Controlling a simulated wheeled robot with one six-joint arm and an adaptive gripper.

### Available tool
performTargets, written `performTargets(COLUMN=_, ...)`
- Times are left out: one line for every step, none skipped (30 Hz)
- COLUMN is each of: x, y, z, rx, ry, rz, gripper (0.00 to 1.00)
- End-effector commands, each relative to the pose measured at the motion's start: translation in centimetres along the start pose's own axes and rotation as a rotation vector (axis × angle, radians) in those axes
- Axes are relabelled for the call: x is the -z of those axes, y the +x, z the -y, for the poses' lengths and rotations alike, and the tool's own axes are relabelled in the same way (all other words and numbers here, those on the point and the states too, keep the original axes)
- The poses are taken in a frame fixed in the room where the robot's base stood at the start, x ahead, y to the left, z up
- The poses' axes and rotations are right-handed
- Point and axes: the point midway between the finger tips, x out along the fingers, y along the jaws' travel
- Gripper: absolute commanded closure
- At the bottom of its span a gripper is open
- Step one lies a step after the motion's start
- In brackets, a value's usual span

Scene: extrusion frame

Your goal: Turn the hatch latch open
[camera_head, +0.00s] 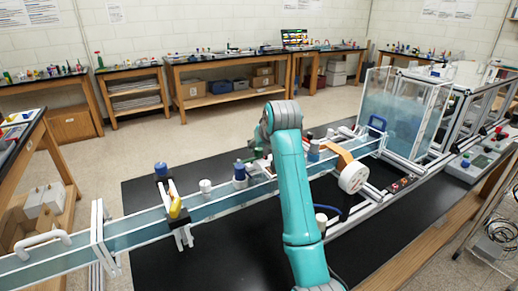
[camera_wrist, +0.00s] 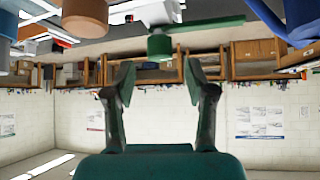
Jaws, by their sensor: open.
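My gripper (camera_wrist: 160,75) is open in the wrist view, its two dark fingers apart with nothing between the tips. Just beyond the fingertips is a green round knob (camera_wrist: 159,47) with a flat green bar (camera_wrist: 215,28) stretching right from it, under a white part (camera_wrist: 155,12). I cannot tell for certain whether this is the hatch latch. The gripper appears apart from the knob. In the head view my teal arm reaches over the long rail, and its upper part hides most of what lies behind it, including the fingertips.
A clear-walled box (camera_head: 395,115) stands at right. An orange cylinder (camera_wrist: 86,12) is close in the wrist view.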

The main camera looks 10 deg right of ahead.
Motion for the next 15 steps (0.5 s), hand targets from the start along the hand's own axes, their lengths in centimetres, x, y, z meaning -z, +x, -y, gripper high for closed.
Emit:
performTargets(x=0.1, y=-1.1, z=0.0, rx=0.0, ry=0.0, rz=-0.005, gripper=0.45)
performTargets(x=0.0, y=-1.7, z=0.0, rx=0.0, ry=0.0, rz=-0.003, gripper=0.45)
performTargets(x=0.1, y=-2.5, z=0.0, rx=0.0, ry=0.0, rz=-0.004, gripper=0.45)
performTargets(x=0.1, y=-3.1, z=0.0, rx=0.0, ry=0.0, rz=-0.004, gripper=0.45)
performTargets(x=0.1, y=-3.7, z=0.0, rx=0.0, ry=0.0, rz=-0.004, gripper=0.45)
performTargets(x=0.1, y=-4.4, z=0.0, rx=0.0, ry=0.0, rz=-0.003, gripper=0.45)
performTargets(x=0.0, y=-4.9, z=0.0, rx=0.0, ry=0.0, rz=-0.004, gripper=0.45)
performTargets(x=0.0, y=-5.3, z=0.0, rx=0.0, ry=0.0, rz=-0.002, gripper=0.45)
performTargets(x=0.1, y=-5.9, z=0.0, rx=0.0, ry=0.0, rz=-0.003, gripper=0.45)
performTargets(x=0.0, y=-6.2, z=0.0, rx=0.0, ry=0.0, rz=-0.002, gripper=0.45)
performTargets(x=0.0, y=-6.5, z=0.0, rx=0.0, ry=0.001, rz=-0.001, gripper=0.45)
performTargets(x=0.0, y=-6.9, z=0.0, rx=0.0, ry=0.001, rz=-0.002, gripper=0.45)
performTargets(x=0.0, y=-7.1, z=0.0, rx=0.0, ry=0.001, rz=-0.002, gripper=0.45)
performTargets(x=0.0, y=-7.3, z=0.0, rx=0.0, ry=0.001, rz=-0.001, gripper=0.45)
performTargets(x=0.0, y=-7.5, z=0.0, rx=0.0, ry=0.001, rz=0.0, gripper=0.45)
